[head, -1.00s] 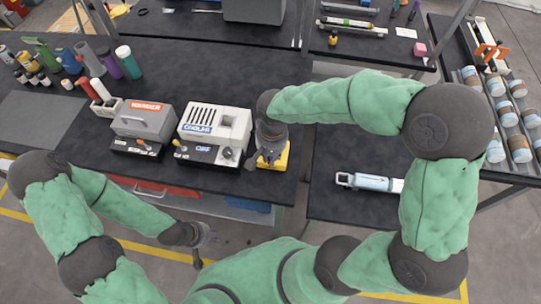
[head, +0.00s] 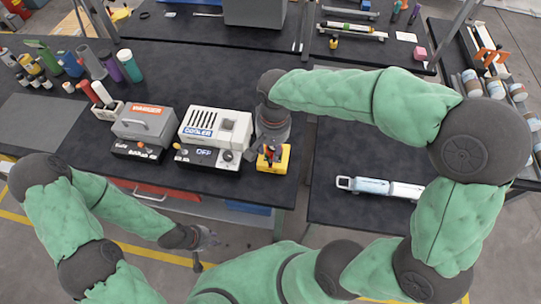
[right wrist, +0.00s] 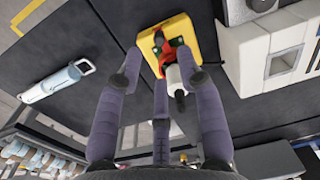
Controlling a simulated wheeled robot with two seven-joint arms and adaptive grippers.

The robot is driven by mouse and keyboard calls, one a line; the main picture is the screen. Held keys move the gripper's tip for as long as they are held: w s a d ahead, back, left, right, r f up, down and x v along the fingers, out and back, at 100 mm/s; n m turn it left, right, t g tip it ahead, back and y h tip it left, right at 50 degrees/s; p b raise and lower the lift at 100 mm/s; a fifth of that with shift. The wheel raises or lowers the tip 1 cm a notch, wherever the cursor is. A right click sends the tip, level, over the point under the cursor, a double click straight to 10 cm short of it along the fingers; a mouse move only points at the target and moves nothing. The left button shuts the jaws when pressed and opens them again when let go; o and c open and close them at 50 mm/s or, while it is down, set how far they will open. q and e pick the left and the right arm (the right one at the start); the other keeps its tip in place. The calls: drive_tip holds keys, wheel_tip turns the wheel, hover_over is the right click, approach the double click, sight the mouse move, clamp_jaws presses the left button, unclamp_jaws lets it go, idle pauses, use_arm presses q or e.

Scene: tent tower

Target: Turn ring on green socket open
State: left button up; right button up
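A yellow base (head: 283,161) sits at the front right of the dark bench, with small red, black and green parts on top. In the right wrist view the yellow base (right wrist: 198,38) carries a red part (right wrist: 158,46), a green part (right wrist: 178,42) and a pale cylinder with a black end (right wrist: 178,78). I cannot make out the ring clearly. My right gripper (right wrist: 160,62) is open, its fingers spread around these parts; in the head view it (head: 270,142) is just behind the red part. My left gripper (head: 208,238) hangs in front of the bench, its fingers unclear.
A pale blue cylinder (head: 380,187) lies on the right table (head: 330,205). A gap separates the two tables. Bottles stand at the back left.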

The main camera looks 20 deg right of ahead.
drive_tip(key=shift+d+r, duration=0.1)
drive_tip(key=shift+r, duration=2.5)
use_arm(q)
drive_tip(key=shift+s, duration=0.1)
